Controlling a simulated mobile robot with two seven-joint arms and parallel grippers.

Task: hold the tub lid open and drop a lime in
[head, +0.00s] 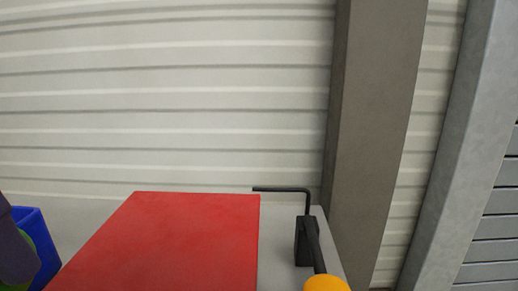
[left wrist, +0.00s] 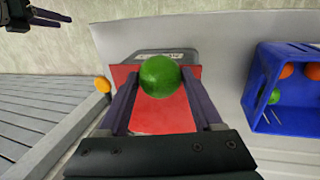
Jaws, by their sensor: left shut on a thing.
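My left gripper (left wrist: 163,98) has its purple fingers shut on a green lime (left wrist: 159,76). In the left wrist view the lime is seen against a flat red panel (left wrist: 165,115), which may be the tub lid. The panel (head: 185,235) also shows low in the head view; I cannot tell whether it is open, and no tub interior shows. A black lever (head: 314,245) with an orange knob (head: 326,284) is at its right. Part of my left gripper is at the head view's left edge. My right gripper (left wrist: 52,17) is open and empty, top left in the left wrist view.
A blue crate (head: 46,260) stands left of the red panel in the head view. The left wrist view shows oranges (left wrist: 286,71) and a small lime (left wrist: 273,97) in it. A bent black rod (head: 282,189) rises behind the panel's right corner, near a grey post (head: 375,120).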

